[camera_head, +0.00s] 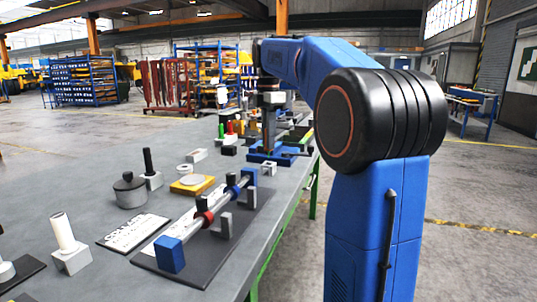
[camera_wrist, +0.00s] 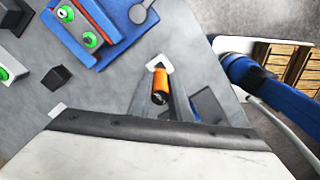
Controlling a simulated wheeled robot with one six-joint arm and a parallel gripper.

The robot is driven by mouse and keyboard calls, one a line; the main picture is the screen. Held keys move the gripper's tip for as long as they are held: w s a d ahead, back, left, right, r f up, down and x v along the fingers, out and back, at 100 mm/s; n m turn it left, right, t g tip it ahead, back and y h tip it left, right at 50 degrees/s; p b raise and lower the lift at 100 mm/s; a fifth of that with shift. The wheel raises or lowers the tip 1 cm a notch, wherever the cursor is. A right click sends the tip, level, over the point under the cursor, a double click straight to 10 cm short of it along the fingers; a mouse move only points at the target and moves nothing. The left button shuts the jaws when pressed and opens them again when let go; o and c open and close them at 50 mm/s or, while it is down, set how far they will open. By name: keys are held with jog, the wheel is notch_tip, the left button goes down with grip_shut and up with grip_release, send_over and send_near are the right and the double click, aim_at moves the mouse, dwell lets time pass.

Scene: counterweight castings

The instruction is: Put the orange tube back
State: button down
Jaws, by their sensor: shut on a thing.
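The orange tube (camera_wrist: 160,87) shows in the middle of the wrist view, with a dark opening at its near end. My gripper (camera_wrist: 162,98) is shut on it, one grey finger on each side. A pale block (camera_wrist: 158,63) shows just past the tube's far end. I cannot tell whether the tube is in this block or apart from it. In the head view my gripper (camera_head: 269,142) points down near the blue fixture at the table's far right. The tube cannot be made out there.
The blue fixture (camera_wrist: 122,14) with green rings lies close at upper left in the wrist view, with a dark block (camera_wrist: 58,77) beside it. In the head view a white tube in a block (camera_head: 66,235), a grey pot (camera_head: 130,192) and a rod stand (camera_head: 208,215) stand nearer.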

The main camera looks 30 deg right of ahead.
jog(key=shift+f, duration=2.15)
jog(key=shift+f, duration=0.2)
jog(key=c, duration=1.6)
grip_release()
jog(key=shift+c, duration=0.2)
jog(key=shift+r, duration=0.1)
notch_tip(320, 180, up, 12)
jog(key=shift+r, duration=0.1)
